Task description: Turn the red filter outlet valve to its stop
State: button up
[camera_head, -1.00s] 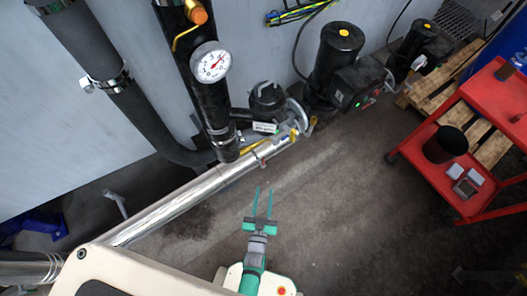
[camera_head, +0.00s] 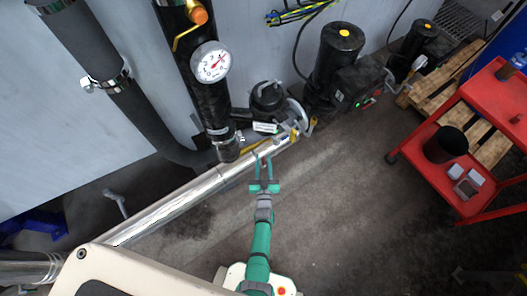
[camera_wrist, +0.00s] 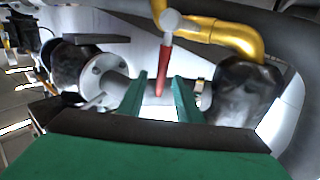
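The red valve handle (camera_wrist: 164,62) hangs from a round grey hub (camera_wrist: 171,20) in the wrist view, its lower end reaching between my fingers. My gripper (camera_head: 264,158) is at the shiny silver pipe (camera_head: 180,203) in the head view, below the dark pipe with the gauge. In the wrist view the two green fingers of my gripper (camera_wrist: 160,76) stand apart, one on each side of the handle. I see gaps beside the handle, but cannot tell its depth between the fingers. In the head view the handle is too small and covered to make out.
A yellow pipe (camera_wrist: 225,34) bends close to the right of the handle. A flange (camera_wrist: 103,75) is on the left. A pressure gauge (camera_head: 211,62) and a black pump (camera_head: 337,52) stand behind. A red cart (camera_head: 468,130) is at right; the floor between is clear.

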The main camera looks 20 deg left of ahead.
jog(key=shift+x, duration=2.35)
grip_shut()
